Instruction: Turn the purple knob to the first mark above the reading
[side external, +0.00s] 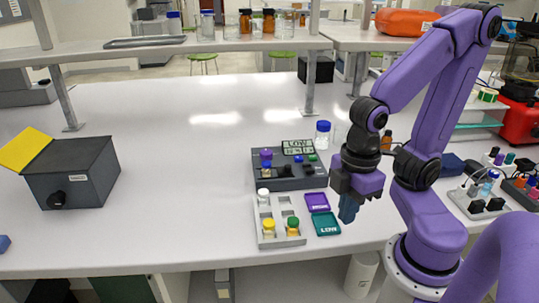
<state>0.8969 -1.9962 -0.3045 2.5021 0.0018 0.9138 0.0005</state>
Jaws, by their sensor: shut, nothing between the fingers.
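The purple knob (266,154) sits at the upper left of a dark grey control unit (290,184) in the middle of the bench. A display (297,147) at the unit's upper right shows "LOW" above a second line too small to read surely. The marks around the knob are too small to make out. My gripper (348,219) points down to the right of the unit and of the knob, apart from both. Its fingers are shut and empty.
A pale rack (262,238) with several capped vials stands in front of the unit. Purple (317,202) and teal (327,224) plates lie beside it. A blue-capped jar (323,133) stands behind. A dark box (72,176) with a yellow flap is left; the bench between is clear.

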